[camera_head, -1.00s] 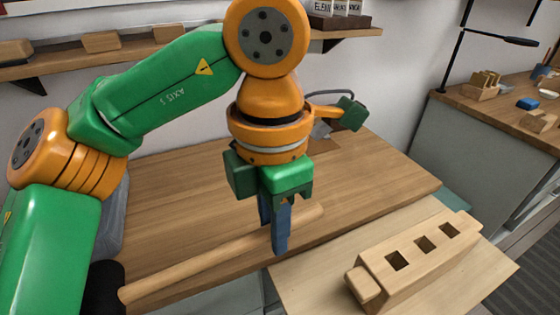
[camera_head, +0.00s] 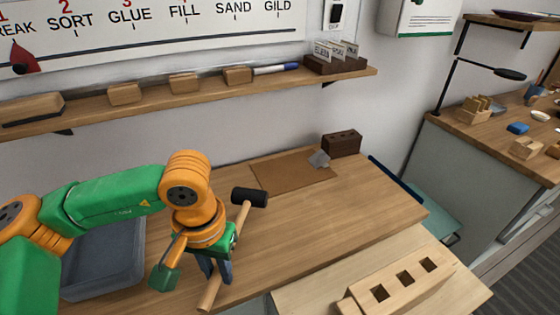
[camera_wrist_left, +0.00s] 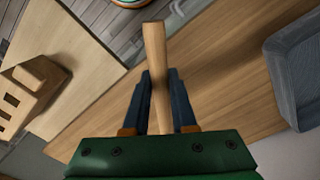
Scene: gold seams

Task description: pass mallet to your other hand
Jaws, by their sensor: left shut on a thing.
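The mallet has a black head (camera_head: 250,197) and a pale wooden handle (camera_head: 209,296). My left gripper (camera_head: 217,276) is shut on the handle, its blue fingers on either side of it. The head points toward the back of the workbench, and the handle's free end points toward the front. In the left wrist view, the handle (camera_wrist_left: 155,55) runs between the two fingers (camera_wrist_left: 160,100), with its free end away from the palm. The mallet head is out of that view. My right gripper is in neither view.
A pale block with square holes (camera_head: 400,285) rests on a light board (camera_head: 320,290) at front right. A grey bin (camera_head: 105,262) is at left. A brown mat (camera_head: 290,172) and dark holed block (camera_head: 342,143) lie at the back. Bare bench (camera_head: 330,215) lies between.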

